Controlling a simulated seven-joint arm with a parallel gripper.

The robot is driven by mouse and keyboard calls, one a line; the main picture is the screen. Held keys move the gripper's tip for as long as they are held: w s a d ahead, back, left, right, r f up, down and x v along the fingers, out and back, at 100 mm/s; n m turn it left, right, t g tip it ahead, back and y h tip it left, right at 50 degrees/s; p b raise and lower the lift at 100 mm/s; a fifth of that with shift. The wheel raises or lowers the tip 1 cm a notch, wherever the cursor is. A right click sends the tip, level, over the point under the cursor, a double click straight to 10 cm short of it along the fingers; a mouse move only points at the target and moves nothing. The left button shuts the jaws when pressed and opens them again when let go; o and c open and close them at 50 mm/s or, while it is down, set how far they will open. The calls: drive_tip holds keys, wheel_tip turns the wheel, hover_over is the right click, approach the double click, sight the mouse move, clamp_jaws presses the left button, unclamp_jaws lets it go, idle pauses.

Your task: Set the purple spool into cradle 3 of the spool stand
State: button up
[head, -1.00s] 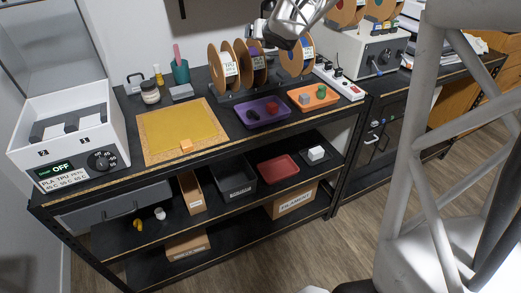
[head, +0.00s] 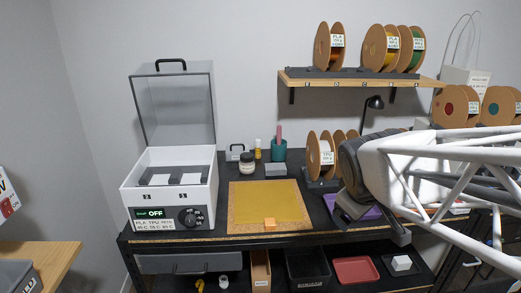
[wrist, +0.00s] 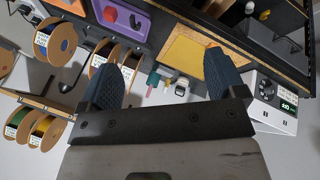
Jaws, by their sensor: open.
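In the head view the spool stand (head: 318,185) is on the bench, largely hidden behind my arm. A spool labelled TPU (head: 325,160) and the edges of others show there. In the wrist view, turned nearly upside down, two spools stand close together. The left one (wrist: 102,56) looks like the purple spool, but its colour is hard to tell. A spool with dark blue filament (wrist: 55,40) stands apart, beyond a gap. The cradle numbers are not readable. My gripper (wrist: 160,80) is open and empty, with its fingers wide apart; it is above and away from the spools.
A wall shelf (head: 360,82) holds several spools. An open-lidded dryer (head: 168,190) stands at the bench's left. A yellow mat (head: 265,200) bears an orange block (head: 269,224). A teal cup (head: 279,151) and jar (head: 247,162) stand behind. A purple tray (wrist: 125,17) is near the stand.

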drive_tip(key=s+a+f+m+g+y, duration=0.2)
drive_tip(key=s+a+m, duration=0.3)
drive_tip(key=s, duration=0.6)
drive_tip(key=shift+s+a+f+m+g, duration=0.2)
drive_tip(key=shift+a+f+m+g, duration=0.2)
drive_tip(key=shift+f+m, duration=0.2)
